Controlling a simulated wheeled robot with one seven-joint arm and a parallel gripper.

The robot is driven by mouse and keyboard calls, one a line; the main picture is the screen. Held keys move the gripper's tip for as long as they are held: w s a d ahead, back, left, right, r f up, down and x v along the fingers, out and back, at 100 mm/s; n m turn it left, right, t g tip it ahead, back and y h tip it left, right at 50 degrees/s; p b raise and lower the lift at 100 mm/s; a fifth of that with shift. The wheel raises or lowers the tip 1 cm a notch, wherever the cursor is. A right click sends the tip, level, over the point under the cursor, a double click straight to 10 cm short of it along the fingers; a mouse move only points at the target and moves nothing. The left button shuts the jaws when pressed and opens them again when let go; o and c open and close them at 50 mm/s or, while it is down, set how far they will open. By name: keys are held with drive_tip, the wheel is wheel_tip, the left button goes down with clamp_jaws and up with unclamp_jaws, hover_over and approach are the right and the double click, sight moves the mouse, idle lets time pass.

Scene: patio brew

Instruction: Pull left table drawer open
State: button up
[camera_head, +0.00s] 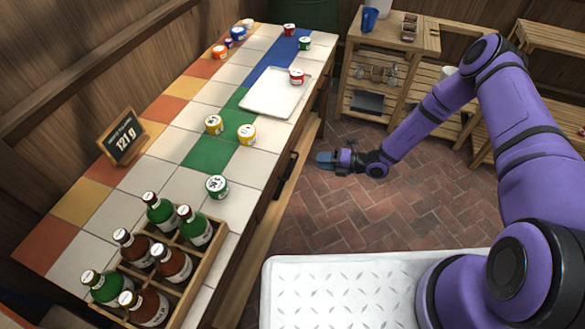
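The tiled table (175,187) runs along the left, and its front side faces my arm. A dark handle (287,172) shows on that front, seen at a steep angle. It is on a wooden drawer front; the drawer edges are too dark to make out clearly, and no drawer visibly sticks out. My gripper (325,160) is a short way right of the handle, apart from it, pointing left toward the table. Its blue-grey fingertips are small and seen side-on, so I cannot tell their opening. Nothing shows held in it.
A wooden crate of bottles (210,275) stands at the table's near end. Cans, a white tray (258,108) and a small sign (121,137) are on the tabletop. A wooden shelf unit (395,45) stands at the back. Brick floor (350,215) between is clear.

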sight(293, 167)
drive_tip(key=a+f+m, duration=0.1)
drive_tip(key=a+f, duration=0.1)
drive_tip(key=a, duration=0.1)
drive_tip(key=w+a+f+m+t, duration=0.1)
drive_tip(key=a+f, duration=0.1)
drive_tip(key=a, duration=0.2)
drive_tip(key=w+a+f+m, duration=0.1)
drive_tip(key=a+f, duration=0.1)
drive_tip(key=a, duration=0.1)
drive_tip(key=shift+w+a+f, duration=0.15)
drive_tip(key=shift+a+f, duration=0.2)
drive_tip(key=shift+a, duration=0.05)
clamp_jaws()
